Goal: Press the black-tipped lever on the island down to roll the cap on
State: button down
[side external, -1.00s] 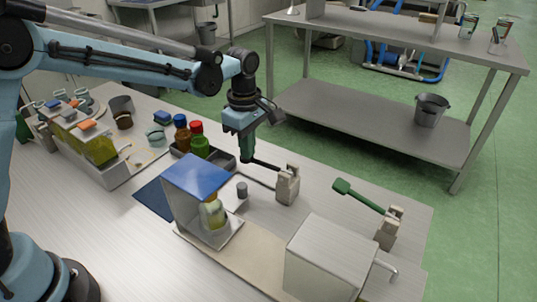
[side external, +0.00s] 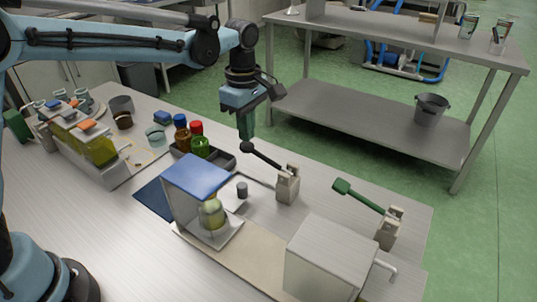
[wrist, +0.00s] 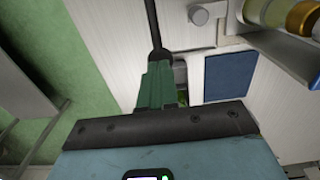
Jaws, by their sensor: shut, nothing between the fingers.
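The black-tipped lever (side external: 264,156) rises at a slant from a beige block (side external: 288,186) on the metal worktop. Its black knob points left. My gripper (side external: 245,135) is shut and empty, pointing down just above the knob; I cannot tell whether they touch. In the wrist view the shut green fingers (wrist: 156,88) lie close to the dark lever rod (wrist: 152,22), partly hiding its end. A clear guard with a blue top (side external: 197,175) stands left of the lever. A yellowish bottle (side external: 211,214) is inside it; its cap is too small to judge.
A second lever, green-tipped (side external: 362,197), stands to the right, behind a metal box (side external: 330,258). A dark tray with bottles (side external: 221,160) sits left of my gripper. A small grey knob (side external: 242,190) is beside the guard.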

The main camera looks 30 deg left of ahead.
dwell(0.3)
jog(key=shift+r, duration=2.5)
